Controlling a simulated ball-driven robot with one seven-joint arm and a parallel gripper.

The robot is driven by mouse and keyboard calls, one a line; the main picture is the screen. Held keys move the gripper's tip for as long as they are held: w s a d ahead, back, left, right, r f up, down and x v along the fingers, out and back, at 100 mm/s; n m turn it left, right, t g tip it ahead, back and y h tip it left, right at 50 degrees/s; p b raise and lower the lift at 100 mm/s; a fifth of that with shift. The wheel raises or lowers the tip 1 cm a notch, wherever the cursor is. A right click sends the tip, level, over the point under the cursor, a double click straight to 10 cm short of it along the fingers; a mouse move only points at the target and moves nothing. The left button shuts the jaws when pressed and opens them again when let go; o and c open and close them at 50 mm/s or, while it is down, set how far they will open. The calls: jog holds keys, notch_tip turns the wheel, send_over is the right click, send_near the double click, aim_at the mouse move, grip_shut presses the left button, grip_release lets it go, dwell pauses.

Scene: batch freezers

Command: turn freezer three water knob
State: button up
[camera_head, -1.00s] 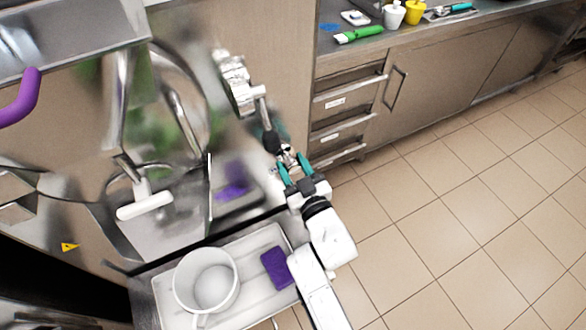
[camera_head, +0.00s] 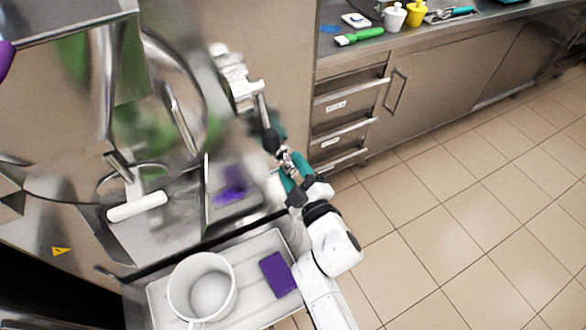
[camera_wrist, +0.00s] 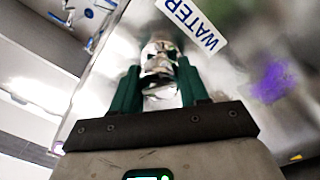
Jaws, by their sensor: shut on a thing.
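The water knob (camera_wrist: 158,60) is a shiny metal piece in the wrist view, beside a white label reading WATER (camera_wrist: 192,24). My gripper (camera_wrist: 158,82) has its two teal fingers on either side of the knob and is shut on it. In the head view my gripper (camera_head: 287,167) reaches the right side of the steel freezer (camera_head: 180,215). There the knob (camera_head: 283,155) is small and partly hidden by the fingers. The label does not show clearly in the head view.
A white tray (camera_head: 262,312) below the freezer front holds a white pot (camera_head: 203,285) and a purple block (camera_head: 279,274). Drawers and a counter (camera_head: 440,85) stand behind at the right. Tiled floor (camera_head: 450,210) is clear at the right.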

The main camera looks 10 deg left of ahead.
jog(key=shift+n, duration=0.3)
jog(key=o, duration=1)
jog(key=shift+o, duration=0.2)
jog(key=p+v, duration=0.2)
jog(key=v, duration=0.8)
jog(key=shift+s+d, duration=0.25)
jog(key=shift+s, duration=0.1)
jog(key=shift+f, duration=0.1)
